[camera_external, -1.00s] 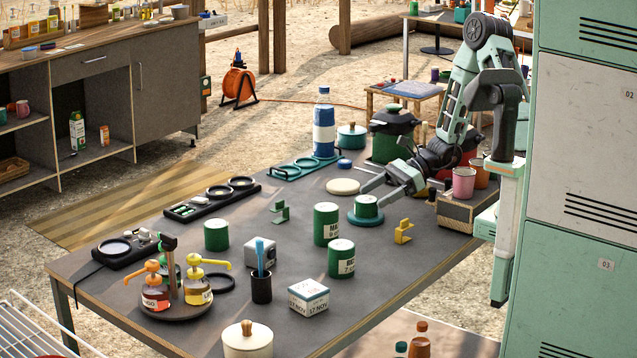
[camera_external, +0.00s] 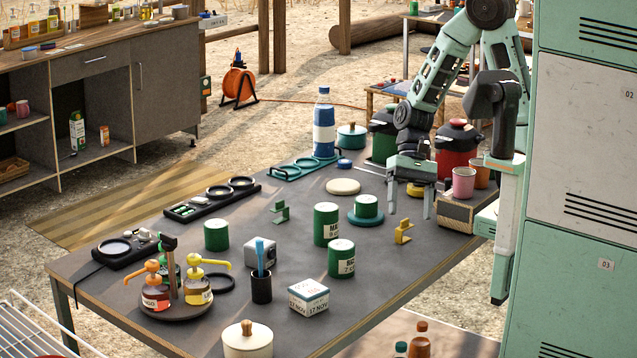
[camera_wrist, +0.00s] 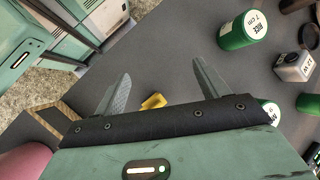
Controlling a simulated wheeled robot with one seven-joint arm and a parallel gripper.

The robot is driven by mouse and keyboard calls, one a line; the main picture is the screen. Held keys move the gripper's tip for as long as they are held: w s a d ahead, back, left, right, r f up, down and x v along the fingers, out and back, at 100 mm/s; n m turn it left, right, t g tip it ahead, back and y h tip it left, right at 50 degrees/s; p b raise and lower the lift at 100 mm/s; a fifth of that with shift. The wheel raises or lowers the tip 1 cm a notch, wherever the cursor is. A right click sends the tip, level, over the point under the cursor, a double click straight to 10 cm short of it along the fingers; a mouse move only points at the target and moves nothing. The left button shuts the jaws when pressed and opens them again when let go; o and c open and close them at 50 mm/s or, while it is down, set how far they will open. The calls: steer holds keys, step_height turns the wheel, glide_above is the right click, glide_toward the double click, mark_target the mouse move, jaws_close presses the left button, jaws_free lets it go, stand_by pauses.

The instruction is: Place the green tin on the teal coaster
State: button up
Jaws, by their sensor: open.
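The short green tin (camera_external: 366,206) stands upright on the teal coaster (camera_external: 354,221) in the external view, near the middle right of the table. The coaster's rim shows around its foot. My gripper (camera_external: 409,208) is open and empty, pointing down to the right of the tin and apart from it. In the wrist view my gripper's two fingers (camera_wrist: 160,88) are spread with nothing between them but the table and a yellow bracket beyond. The tin and coaster are not visible there, likely hidden by the gripper body.
Two taller labelled green tins (camera_external: 326,224) (camera_external: 341,258) stand in front of the coaster. A yellow bracket (camera_external: 403,232) lies to its right, and a cream disc (camera_external: 343,186) behind it. A crate (camera_external: 455,212) with cups stands at right. Pots stand at the back.

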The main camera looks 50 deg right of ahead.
steer(key=s+a+r+n+t+h, duration=0.3)
steer(key=s+a+n+h, duration=0.1)
steer(key=n, duration=0.9)
steer(key=shift+s+a+r+n+t+h, duration=0.15)
steer(key=shift+s+a+n+t+h, duration=0.2)
steer(key=shift+s+h, duration=0.5)
steer(key=shift+s+d, duration=0.1)
steer(key=shift+s, duration=0.05)
